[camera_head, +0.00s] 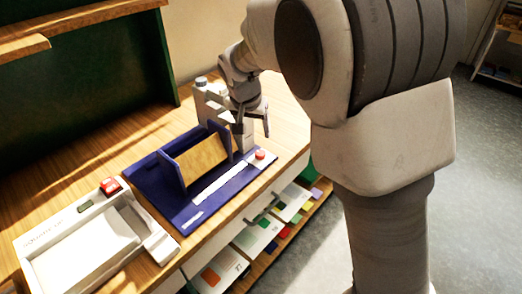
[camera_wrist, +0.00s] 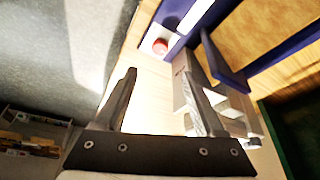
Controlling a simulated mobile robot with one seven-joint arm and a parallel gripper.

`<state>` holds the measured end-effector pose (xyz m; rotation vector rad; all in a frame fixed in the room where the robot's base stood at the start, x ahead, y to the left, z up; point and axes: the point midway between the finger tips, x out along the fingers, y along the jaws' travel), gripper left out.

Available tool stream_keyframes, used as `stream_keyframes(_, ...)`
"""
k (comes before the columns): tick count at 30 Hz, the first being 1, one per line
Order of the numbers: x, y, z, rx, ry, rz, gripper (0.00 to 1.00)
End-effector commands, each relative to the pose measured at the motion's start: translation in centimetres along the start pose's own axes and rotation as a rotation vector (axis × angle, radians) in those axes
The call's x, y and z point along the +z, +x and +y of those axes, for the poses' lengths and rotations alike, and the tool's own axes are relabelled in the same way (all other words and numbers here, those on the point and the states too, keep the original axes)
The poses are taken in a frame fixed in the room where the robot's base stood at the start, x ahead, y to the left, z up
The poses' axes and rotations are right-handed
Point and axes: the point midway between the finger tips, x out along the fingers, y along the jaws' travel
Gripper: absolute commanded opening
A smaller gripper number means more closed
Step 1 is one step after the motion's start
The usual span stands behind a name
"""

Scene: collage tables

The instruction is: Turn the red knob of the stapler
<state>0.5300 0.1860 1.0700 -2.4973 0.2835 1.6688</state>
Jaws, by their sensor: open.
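A small round red knob (camera_head: 260,154) sits on a white strip at the right end of a dark blue board (camera_head: 228,189). The knob also shows in the wrist view (camera_wrist: 160,46), beyond the fingertips. A second red control (camera_head: 110,186) is on a white tray-like machine (camera_head: 60,240) at the left. A pale grey upright device (camera_head: 212,97) stands behind the board, partly hidden by my gripper. I cannot tell for sure which one is the stapler. My gripper (camera_head: 253,124) is open and empty, above and behind the red knob, beside the grey device.
A tan panel (camera_head: 204,163) with blue end plates stands upright on the board. The wooden tabletop (camera_head: 285,118) is bare right of the grey device. Open shelves (camera_head: 255,248) with coloured items lie below the front edge. A dark green panel (camera_head: 85,80) stands at the back.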

Motion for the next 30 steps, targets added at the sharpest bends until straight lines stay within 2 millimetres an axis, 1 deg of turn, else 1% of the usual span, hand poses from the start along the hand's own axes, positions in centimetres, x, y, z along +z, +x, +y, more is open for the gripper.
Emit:
stream_keyframes(1, 0.1, 1.4, 0.1, 0.005, 0.001, -0.004, 0.71)
stream_keyframes(6, 0.1, 5.1, 0.1, 0.004, 0.001, -0.003, 0.71)
stream_keyframes(12, 0.1, 9.3, 0.1, 0.002, 0.001, -0.003, 0.71)
stream_keyframes(15, 0.0, 10.9, 0.1, 0.002, 0.002, -0.002, 0.71)
stream_keyframes(18, 0.0, 12.0, 0.1, 0.001, 0.001, -0.001, 0.71)
stream_keyframes(21, 0.0, 12.7, 0.0, 0.000, 0.001, 0.000, 0.71)
stream_keyframes(24, 0.0, 13.0, 0.0, 0.000, 0.001, 0.000, 0.71)
stream_keyframes(30, 0.0, 13.0, 0.0, 0.000, 0.001, 0.000, 0.71)
